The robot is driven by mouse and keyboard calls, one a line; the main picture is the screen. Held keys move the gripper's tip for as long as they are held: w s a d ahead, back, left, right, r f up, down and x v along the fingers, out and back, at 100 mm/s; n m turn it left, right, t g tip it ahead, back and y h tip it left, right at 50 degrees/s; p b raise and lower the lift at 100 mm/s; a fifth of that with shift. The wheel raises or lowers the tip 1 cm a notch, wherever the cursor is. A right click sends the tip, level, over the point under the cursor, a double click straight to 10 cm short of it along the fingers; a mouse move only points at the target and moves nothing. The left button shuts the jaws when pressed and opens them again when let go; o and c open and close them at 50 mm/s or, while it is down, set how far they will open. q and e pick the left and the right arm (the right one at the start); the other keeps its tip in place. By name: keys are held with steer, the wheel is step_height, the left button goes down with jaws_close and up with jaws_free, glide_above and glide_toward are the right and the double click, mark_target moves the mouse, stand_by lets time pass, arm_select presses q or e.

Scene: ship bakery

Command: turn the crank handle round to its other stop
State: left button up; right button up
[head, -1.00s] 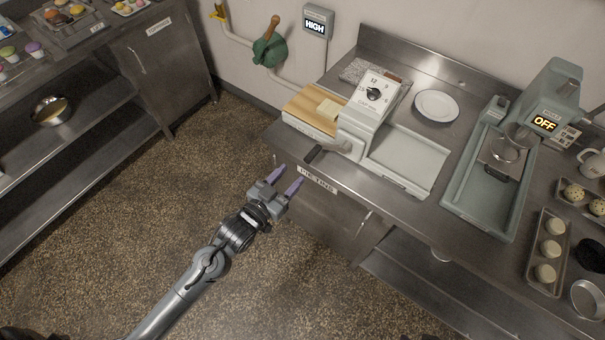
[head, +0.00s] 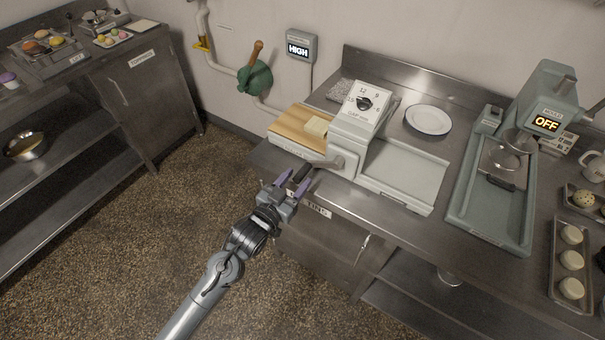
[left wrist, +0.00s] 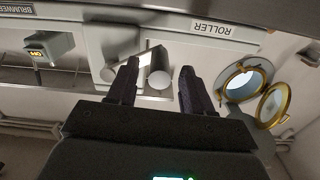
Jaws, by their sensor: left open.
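The crank handle's dark grip (head: 301,174) sticks out from the front of the pale grey roller machine (head: 352,135), at the end of a grey crank arm (head: 345,164). My left gripper (head: 297,177) is at the grip with its two purple fingers apart, one on each side of it. In the left wrist view the round end of the grip (left wrist: 159,79) shows between the open fingers. Whether a finger touches it I cannot tell. My right gripper is not in view.
The roller stands on a steel counter with a wooden board (head: 297,124) at its left and a tray (head: 405,172) at its right. A white plate (head: 428,119) and a press showing OFF (head: 546,124) stand further right. The floor in front is clear.

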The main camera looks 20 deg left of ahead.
mark_target(309, 165)
arm_select(q)
steer(key=shift+x, duration=1.85)
jaws_close()
